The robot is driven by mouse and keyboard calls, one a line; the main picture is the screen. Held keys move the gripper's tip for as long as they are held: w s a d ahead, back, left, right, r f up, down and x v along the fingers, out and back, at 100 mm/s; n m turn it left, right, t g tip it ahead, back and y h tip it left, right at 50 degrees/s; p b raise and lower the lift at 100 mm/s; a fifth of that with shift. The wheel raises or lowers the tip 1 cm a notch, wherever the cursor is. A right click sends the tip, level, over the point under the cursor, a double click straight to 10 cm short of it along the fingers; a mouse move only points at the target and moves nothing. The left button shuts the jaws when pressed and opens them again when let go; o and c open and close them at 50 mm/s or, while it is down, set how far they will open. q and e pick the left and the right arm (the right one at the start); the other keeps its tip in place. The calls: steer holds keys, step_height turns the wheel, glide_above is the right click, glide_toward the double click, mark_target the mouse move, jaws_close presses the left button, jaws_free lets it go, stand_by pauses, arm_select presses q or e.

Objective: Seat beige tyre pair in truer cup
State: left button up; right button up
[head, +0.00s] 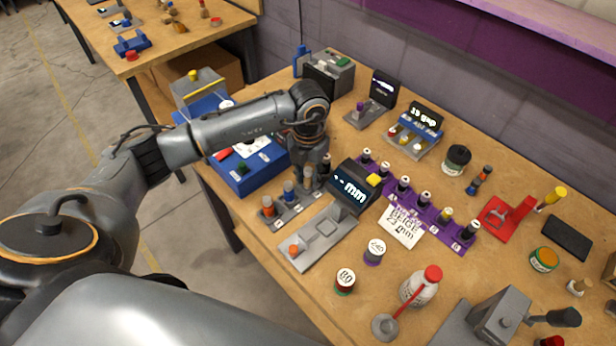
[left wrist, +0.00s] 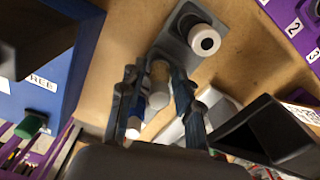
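My left gripper (head: 307,180) points down over a grey rack (head: 290,216) in the head view. In the left wrist view its fingers (left wrist: 156,85) stand apart on either side of a pale beige cylinder (left wrist: 160,82), apparently the beige tyre pair, with gaps beside it. The rack also bears an orange piece (head: 268,207) and a blue-topped piece (head: 289,190). A dark piece with a white end (left wrist: 204,40) stands at the rack's end in the wrist view. I cannot tell for sure which fixture holds the truer cup. My right gripper is not in view.
A gauge (head: 353,186) reading "-- mm" stands beside the rack. A card (head: 402,228) says "BEIGE 23 mm". A purple rack (head: 428,222) holds several dark pieces. A blue box (head: 247,178) stands left, a bottle (head: 419,287) and grey machine (head: 497,318) at front right.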

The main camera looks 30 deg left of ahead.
arm_select(q)
jaws_close()
steer(key=shift+r, duration=0.15)
